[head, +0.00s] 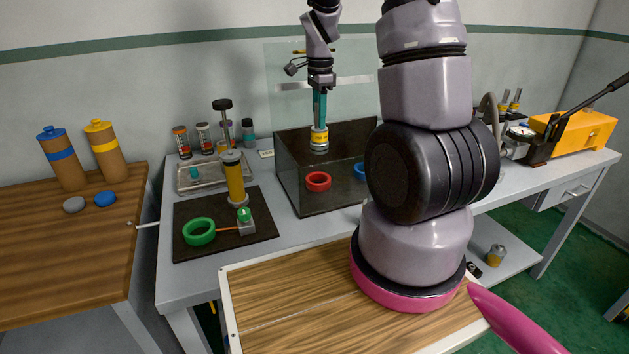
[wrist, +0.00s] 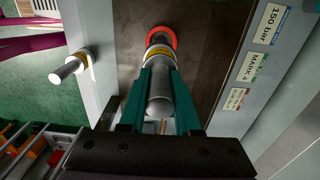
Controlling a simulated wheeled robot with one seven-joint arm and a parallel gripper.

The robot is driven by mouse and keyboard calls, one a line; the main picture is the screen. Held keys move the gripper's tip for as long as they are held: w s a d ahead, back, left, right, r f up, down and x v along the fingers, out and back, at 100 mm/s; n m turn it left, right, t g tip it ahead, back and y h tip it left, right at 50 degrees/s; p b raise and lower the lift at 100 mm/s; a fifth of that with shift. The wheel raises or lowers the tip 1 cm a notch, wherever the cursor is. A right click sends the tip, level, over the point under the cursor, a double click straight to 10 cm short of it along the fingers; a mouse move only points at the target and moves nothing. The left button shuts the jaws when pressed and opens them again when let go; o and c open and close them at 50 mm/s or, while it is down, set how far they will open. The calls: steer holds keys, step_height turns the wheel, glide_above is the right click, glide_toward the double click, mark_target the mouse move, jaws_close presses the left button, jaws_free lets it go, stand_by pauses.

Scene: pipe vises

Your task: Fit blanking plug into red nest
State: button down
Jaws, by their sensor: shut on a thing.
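My gripper (head: 319,118) points down above the dark open-topped tank (head: 292,182) in the head view. Its teal fingers are shut on the blanking plug (head: 319,139), a silver cylinder with a yellow band. The plug hangs upright. The red nest (head: 318,182) is a red ring on the tank floor, below the plug and apart from it in the head view. In the wrist view my gripper (wrist: 161,76) grips the plug (wrist: 159,53), whose far end overlaps the red nest (wrist: 165,30) and hides part of its opening.
A blue ring (head: 360,171) lies in the same tank, partly hidden by my arm. Left of the tank, a black mat (head: 190,247) holds a green ring (head: 199,231) and a tall yellow cylinder (head: 235,180). The tank's walls surround the red nest. Labels (wrist: 251,65) line the bench edge.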

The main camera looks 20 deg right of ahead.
step_height(320, 180, down, 12)
steer(key=shift+w, duration=0.15)
stand_by(0.4)
steer(key=shift+f, duration=0.1)
steer(key=c, duration=0.6)
jaws_free()
step_height(320, 180, up, 12)
steer(key=shift+f, duration=0.1)
steer(key=shift+s+a+r+n+t+y, duration=0.35)
steer(key=shift+s+a+r+n+t, duration=0.9)
steer(key=shift+s+r+n, duration=1.8)
steer(key=shift+s+a+r+n+t+y, duration=0.3)
steer(key=shift+s+a+r+n+t, duration=1.05)
steer(key=shift+s+r, duration=3.1)
steer(key=shift+s+a+r+n+t+y, duration=0.35)
steer(key=shift+s+a+r+n+t, duration=0.85)
steer(key=shift+s+r+n, duration=2.45)
